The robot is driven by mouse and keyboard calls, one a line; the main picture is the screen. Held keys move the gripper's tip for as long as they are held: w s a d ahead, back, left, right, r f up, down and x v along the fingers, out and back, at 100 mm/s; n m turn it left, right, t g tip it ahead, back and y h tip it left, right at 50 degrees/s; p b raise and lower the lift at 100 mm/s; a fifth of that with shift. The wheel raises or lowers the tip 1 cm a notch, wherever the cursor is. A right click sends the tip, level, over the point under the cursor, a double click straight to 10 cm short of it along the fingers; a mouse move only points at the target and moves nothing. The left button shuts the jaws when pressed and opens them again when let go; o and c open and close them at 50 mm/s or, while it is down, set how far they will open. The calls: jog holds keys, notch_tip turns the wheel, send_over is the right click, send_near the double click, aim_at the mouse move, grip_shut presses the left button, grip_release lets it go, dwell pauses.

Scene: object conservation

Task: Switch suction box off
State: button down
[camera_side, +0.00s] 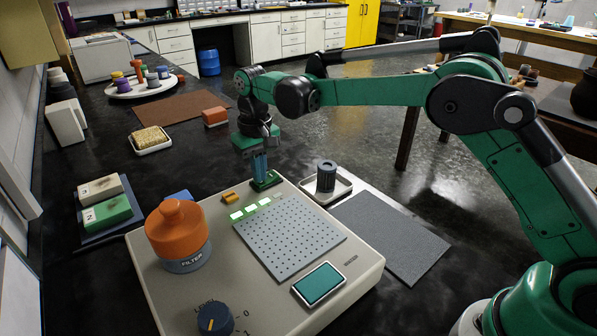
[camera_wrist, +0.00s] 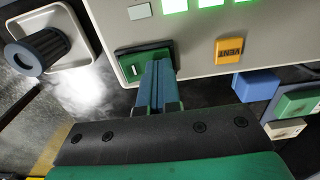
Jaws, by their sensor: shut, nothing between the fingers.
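The beige suction box (camera_side: 362,266) stands on the dark bench, with a grey perforated plate (camera_side: 290,237) on top. Several indicator lamps (camera_side: 250,210) along its back edge glow green; they also show in the wrist view (camera_wrist: 211,3). A green rocker switch (camera_side: 266,181) sits at the box's back corner; in the wrist view (camera_wrist: 134,66) a white mark shows on its left part. My gripper (camera_side: 262,178) points down, shut and empty, with its blue fingertips (camera_wrist: 158,66) at the switch and partly hiding it. I cannot tell whether they touch it.
An orange filter cap (camera_side: 176,226), a blue knob (camera_side: 214,319) and a teal screen (camera_side: 319,284) are on the box. A dark ribbed cylinder (camera_side: 326,175) stands in a white tray just right of my gripper.

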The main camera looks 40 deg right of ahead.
jog(key=shift+r, duration=3.5)
jog(key=shift+s+d+r, duration=0.1)
jog(key=shift+r, duration=0.05)
notch_tip(320, 180, up, 3)
jog(key=s+d+t, duration=0.2)
jog(key=s, duration=0.1)
jog(key=t, duration=0.3)
send_near(280, 188)
jog(key=s+d+r, duration=0.4)
jog(key=s+r, duration=0.1)
jog(key=s, duration=0.1)
jog(key=s+d+f+t, duration=0.1)
jog(key=s+f+t, duration=0.1)
jog(key=s+f, duration=0.2)
jog(key=shift+s+d, duration=0.2)
jog(key=shift+s, duration=0.7)
